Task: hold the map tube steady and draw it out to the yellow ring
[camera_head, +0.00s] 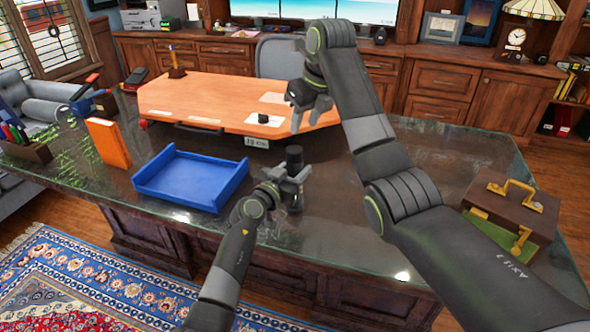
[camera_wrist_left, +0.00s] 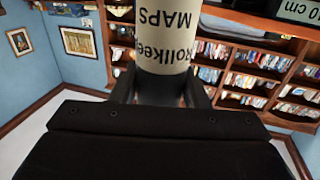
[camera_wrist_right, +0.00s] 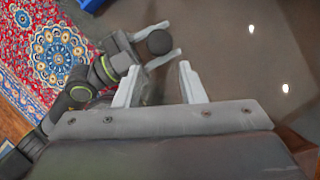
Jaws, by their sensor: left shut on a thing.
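The map tube stands upright on the glass desk in the head view, its dark cap (camera_head: 295,157) on top. My left gripper (camera_head: 290,187) is shut around it from the side. In the left wrist view the tube (camera_wrist_left: 165,45) is cream with dark upside-down lettering that includes "MAPS", between the fingers. That view shows the tube's round dark cap (camera_wrist_right: 160,42) beyond the fingers. I cannot make out the yellow ring.
A blue tray (camera_head: 190,180) lies left of the tube. The orange board (camera_head: 220,98) stands behind, with a "40 cm" label (camera_wrist_left: 300,10) at its front. An orange book (camera_head: 109,144) stands far left, and a brown case (camera_head: 510,205) at right.

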